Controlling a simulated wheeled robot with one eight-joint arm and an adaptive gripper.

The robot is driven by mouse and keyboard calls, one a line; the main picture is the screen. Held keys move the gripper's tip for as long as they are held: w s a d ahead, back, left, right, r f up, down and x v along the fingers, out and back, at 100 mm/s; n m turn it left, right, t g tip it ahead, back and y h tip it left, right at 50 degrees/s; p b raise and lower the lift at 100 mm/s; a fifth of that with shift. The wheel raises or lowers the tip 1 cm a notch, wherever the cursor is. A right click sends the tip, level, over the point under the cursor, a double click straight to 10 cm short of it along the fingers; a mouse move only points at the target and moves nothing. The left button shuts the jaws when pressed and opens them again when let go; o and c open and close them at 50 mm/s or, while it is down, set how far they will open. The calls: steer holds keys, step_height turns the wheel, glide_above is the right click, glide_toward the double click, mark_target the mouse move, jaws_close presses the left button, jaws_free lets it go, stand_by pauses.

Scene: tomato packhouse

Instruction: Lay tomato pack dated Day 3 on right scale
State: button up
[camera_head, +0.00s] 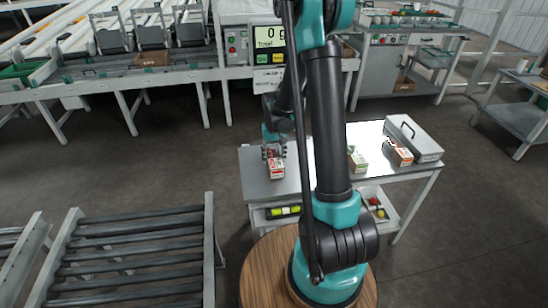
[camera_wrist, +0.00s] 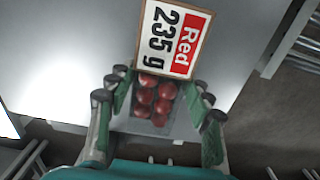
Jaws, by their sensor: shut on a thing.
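My gripper (camera_wrist: 155,96) is shut on a tomato pack (camera_wrist: 178,38), with a finger on each side of it. The pack has a white and red label reading "Red 235 g", and red tomatoes show below the label. In the head view this pack (camera_head: 276,168) is at the left part of the grey table (camera_head: 318,172); I cannot tell whether it touches the top. No day is readable on it. Two other packs, one with a greenish label (camera_head: 357,160) and one with a reddish label (camera_head: 398,153), lie to the right. No scale platform is clearly identifiable.
A display reading "0 g Total" (camera_head: 270,38) stands behind the table. A grey case with a handle (camera_head: 414,138) is at the table's right end. A roller conveyor (camera_head: 135,262) is at the front left. My arm hides the table's middle.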

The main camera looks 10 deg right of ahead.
steer(key=shift+f, duration=0.35)
steer(key=o, duration=1.4)
step_height(320, 180, up, 12)
